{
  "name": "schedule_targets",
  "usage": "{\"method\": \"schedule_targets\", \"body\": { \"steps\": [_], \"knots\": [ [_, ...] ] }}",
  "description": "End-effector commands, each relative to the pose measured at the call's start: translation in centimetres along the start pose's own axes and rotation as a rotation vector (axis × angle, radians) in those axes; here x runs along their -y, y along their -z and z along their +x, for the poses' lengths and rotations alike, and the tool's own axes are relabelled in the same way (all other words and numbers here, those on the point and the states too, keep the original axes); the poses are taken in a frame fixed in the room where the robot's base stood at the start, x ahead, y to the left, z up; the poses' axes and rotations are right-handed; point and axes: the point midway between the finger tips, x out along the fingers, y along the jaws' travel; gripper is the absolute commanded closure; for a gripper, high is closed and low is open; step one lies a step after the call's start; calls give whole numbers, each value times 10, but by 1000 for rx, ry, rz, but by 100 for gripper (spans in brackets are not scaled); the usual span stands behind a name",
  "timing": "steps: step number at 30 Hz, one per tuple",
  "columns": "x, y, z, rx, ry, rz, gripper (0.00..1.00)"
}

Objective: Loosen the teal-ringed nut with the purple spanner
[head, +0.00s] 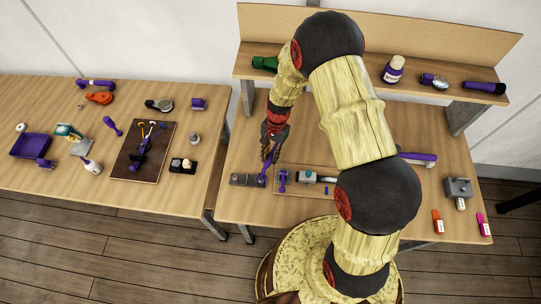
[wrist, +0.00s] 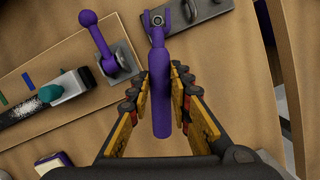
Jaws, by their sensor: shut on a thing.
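The purple spanner (wrist: 160,95) is held between the two fingers of my gripper (wrist: 163,98), its handle pointing back toward the wrist. In the head view, the spanner (head: 264,172) slants down from my gripper (head: 270,148) to a grey metal plate (head: 245,180). In the wrist view, the spanner's forked jaw is at the top, over the plate (wrist: 196,10). A round nut (wrist: 157,20) shows between the two prongs. I cannot tell how fully it is seated, and a teal ring is not clear at this size.
A purple ball-ended lever (wrist: 97,38) on its own plate stands close left of the spanner in the wrist view. A board (head: 320,189) with a clamp-like tool lies right of it. A shelf (head: 440,92) runs behind; a cluttered second table (head: 60,95) stands left.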

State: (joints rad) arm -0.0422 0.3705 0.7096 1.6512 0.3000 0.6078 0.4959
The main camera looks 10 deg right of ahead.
Motion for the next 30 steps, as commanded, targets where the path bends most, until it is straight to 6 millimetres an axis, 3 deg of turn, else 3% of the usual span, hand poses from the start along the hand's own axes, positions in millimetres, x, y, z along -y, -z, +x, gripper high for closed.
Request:
{"method": "schedule_targets", "body": {
  "steps": [8, 23, 30],
  "knots": [
    [0, 0, -3, 0, 0, 0, 100],
    [0, -10, -43, -1, 0, 0, 100],
    [0, -11, -44, 0, 0, 0, 100]
  ]
}}
